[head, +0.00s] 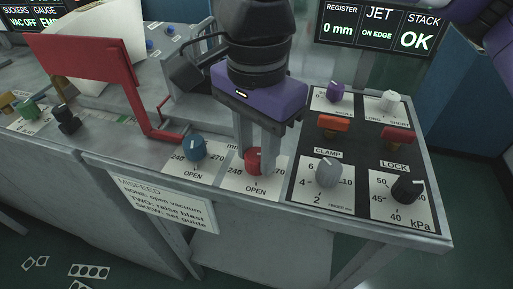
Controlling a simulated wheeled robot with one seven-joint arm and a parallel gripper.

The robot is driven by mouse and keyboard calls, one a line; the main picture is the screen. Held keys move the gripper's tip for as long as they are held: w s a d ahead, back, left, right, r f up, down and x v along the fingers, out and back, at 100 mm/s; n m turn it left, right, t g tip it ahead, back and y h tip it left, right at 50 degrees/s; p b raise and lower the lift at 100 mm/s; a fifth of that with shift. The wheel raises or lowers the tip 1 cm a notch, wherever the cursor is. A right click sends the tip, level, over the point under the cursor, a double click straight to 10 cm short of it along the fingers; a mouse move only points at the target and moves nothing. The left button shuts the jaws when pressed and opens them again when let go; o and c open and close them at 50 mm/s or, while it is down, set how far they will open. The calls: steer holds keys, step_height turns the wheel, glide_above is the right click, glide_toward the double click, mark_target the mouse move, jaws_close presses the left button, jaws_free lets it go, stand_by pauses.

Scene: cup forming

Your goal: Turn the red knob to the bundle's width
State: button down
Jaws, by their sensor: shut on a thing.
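The red knob (252,161) stands on a white dial card marked 240 and OPEN, near the front edge of the panel. My gripper (254,150) reaches down from above, with its fingers on either side of the knob, and is shut on it. The fingers and the purple hand hide part of the knob and the upper part of its scale. The knob's exact pointer reading is too small to tell. The bundle cannot be made out.
A blue knob (195,148) sits close on the left, and a grey knob (328,171) on the black panel to the right. A red bent arm (92,68) stands at the left. A display (380,27) reads register 0 mm, jet on edge, stack OK.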

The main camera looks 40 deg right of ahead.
mark_target(257, 155)
steer(key=c, duration=1)
jaws_free()
steer(key=shift+r+p, duration=0.45)
steer(key=shift+r, duration=3.45)
steer(key=shift+s, duration=0.1)
